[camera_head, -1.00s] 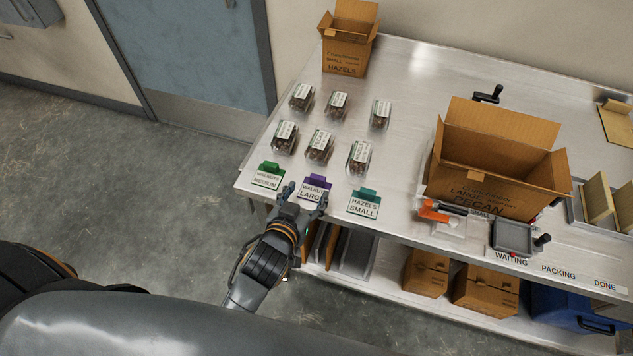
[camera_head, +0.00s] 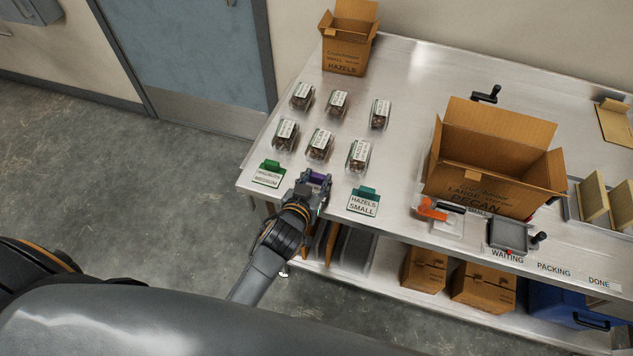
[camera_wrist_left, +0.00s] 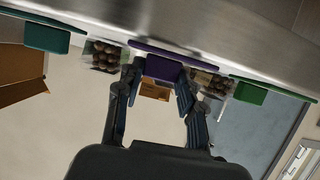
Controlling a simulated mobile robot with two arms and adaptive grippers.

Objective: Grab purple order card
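The purple order card lies at the table's front edge between the green card (camera_head: 268,174) and the teal card (camera_head: 363,201). Its purple clip (camera_head: 318,178) shows in the head view, while my left gripper (camera_head: 313,187) covers most of its label. In the left wrist view the purple clip block (camera_wrist_left: 163,68) sits between the two fingertips of my left gripper (camera_wrist_left: 159,82). The fingers stand apart on either side of it, and a firm hold does not show. My right gripper is in neither view.
Several clear nut clamshells (camera_head: 320,144) stand behind the cards. A hazels box (camera_head: 345,55) is at the back. A large open pecan box (camera_head: 485,190), an orange-handled tool (camera_head: 432,209) and a grey device (camera_head: 508,236) lie to the right.

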